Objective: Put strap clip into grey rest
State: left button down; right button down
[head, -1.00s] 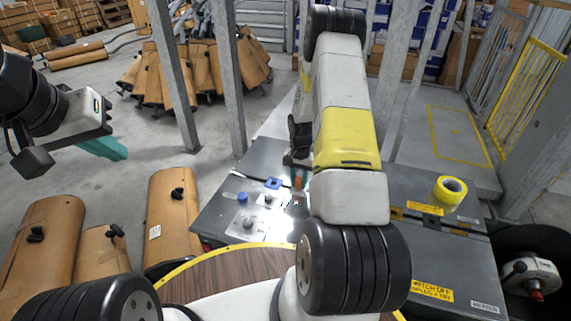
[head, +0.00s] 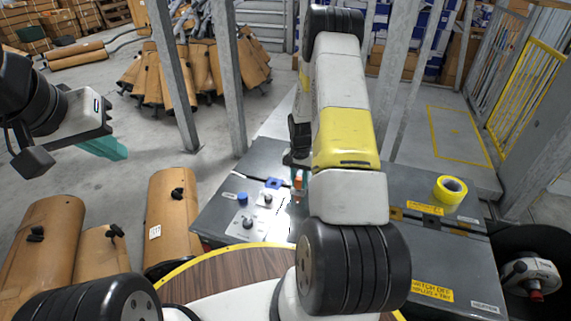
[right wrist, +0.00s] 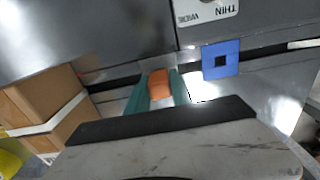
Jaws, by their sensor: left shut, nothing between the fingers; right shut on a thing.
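The strap clip appears to be the small orange piece (right wrist: 159,84) between the teal fingers of my right gripper (right wrist: 160,88) in the right wrist view. The gripper is shut on it. In the head view the orange piece (head: 298,182) shows just left of my right arm, over the grey bench, and the arm partly hides the gripper. I cannot tell whether the piece touches the bench. I cannot pick out the grey rest for certain. My left gripper (head: 104,148) is shut and empty, above the floor at the left.
A blue square piece (right wrist: 220,60) with a dark centre lies beside the held piece; a white label plate (right wrist: 206,10) is near it. The grey bench (head: 228,214) carries knobs and a yellow tape roll (head: 450,190). A round wooden table (head: 215,283) is in front. Brown mufflers (head: 172,215) stand left.

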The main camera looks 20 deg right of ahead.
jog(key=shift+f, duration=0.45)
jog(key=c, duration=1.1)
grip_release()
jog(key=shift+o, duration=0.2)
jog(key=shift+r, duration=3.95)
